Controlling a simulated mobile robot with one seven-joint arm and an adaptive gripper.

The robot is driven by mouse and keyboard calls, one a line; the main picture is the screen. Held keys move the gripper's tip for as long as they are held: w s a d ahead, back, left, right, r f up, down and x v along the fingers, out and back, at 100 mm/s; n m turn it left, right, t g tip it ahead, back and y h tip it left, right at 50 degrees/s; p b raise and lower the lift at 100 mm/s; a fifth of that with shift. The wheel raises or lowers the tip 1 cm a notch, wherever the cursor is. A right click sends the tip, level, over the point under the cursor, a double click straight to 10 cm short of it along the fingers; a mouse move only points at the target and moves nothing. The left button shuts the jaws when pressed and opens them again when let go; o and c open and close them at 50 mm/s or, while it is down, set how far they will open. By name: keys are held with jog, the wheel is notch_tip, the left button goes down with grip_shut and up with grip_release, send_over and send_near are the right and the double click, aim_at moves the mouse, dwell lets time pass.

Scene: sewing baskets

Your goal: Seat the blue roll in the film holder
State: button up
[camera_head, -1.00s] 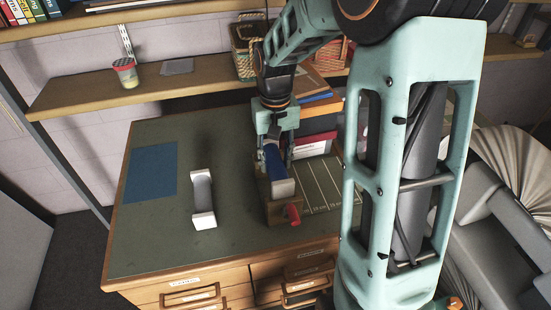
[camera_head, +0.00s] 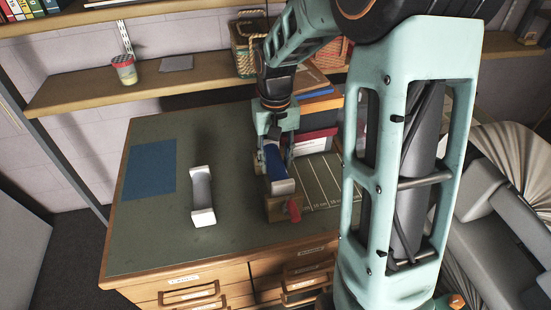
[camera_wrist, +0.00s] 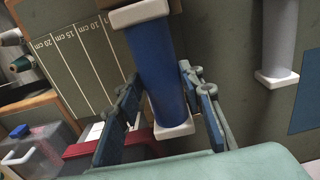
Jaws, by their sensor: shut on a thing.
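The blue roll (camera_head: 274,160) is between the fingers of my gripper (camera_head: 272,152), which is shut on it. In the wrist view the blue roll (camera_wrist: 158,70) has a squarish white piece at each end, and my gripper's fingers (camera_wrist: 164,112) lie on both sides of it. Its near end is over or against a brown wooden block with a red part (camera_head: 294,210); contact is unclear. I cannot tell which of these is the film holder.
A blue sheet (camera_head: 150,168) lies on the desk at left. A ruled mat (camera_head: 322,178) lies right of my gripper, with stacked boxes (camera_head: 314,143) behind. A shelf (camera_head: 90,92) runs along the wall. Bare desk surrounds the white piece.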

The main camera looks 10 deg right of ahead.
jog(key=shift+f+b, duration=0.8)
jog(key=shift+f, duration=0.45)
jog(key=shift+c, duration=0.2)
jog(key=o, duration=1.5)
jog(key=shift+r, duration=0.1)
notch_tip(320, 180, up, 12)
